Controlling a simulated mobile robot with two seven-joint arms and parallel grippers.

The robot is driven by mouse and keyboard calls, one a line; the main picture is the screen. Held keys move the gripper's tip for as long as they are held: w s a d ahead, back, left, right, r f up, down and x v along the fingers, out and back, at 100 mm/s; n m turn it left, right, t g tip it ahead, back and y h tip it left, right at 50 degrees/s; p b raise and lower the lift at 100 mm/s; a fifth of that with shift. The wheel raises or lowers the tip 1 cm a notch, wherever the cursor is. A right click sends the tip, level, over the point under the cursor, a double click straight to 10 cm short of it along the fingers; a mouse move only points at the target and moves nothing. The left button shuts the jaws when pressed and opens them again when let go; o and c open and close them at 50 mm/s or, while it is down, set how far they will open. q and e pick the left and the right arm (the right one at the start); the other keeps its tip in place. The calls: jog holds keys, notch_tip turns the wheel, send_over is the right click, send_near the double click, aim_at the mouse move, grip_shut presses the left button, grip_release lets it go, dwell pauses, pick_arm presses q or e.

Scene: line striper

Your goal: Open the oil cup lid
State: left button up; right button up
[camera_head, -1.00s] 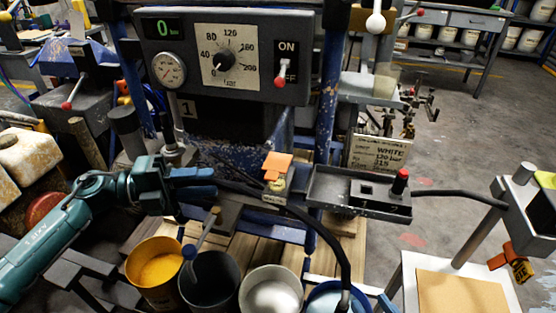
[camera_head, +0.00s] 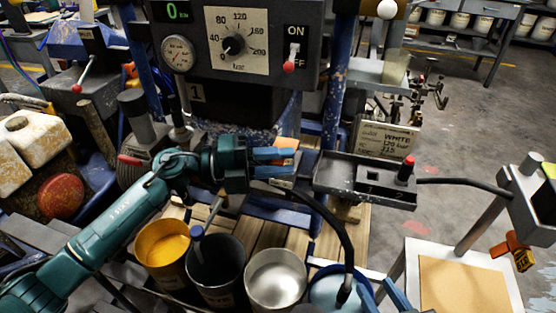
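The oil cup's orange lid (camera_head: 286,144) shows at the front of the blue machine, below the gauge panel. The cup below it is largely hidden behind my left gripper's fingers. My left gripper (camera_head: 274,162) comes in from the left with its two blue fingers apart, one above the other, pointing right. The fingertips overlap the oil cup in the picture; I cannot tell whether they touch it.
Below are several paint buckets, including a yellow one (camera_head: 163,246), and a black hose (camera_head: 343,238). The control panel (camera_head: 290,85) overhangs above.

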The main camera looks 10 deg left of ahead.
pick_arm(q)
jog(key=shift+c, duration=0.2)
grip_shut()
dwell(0.3)
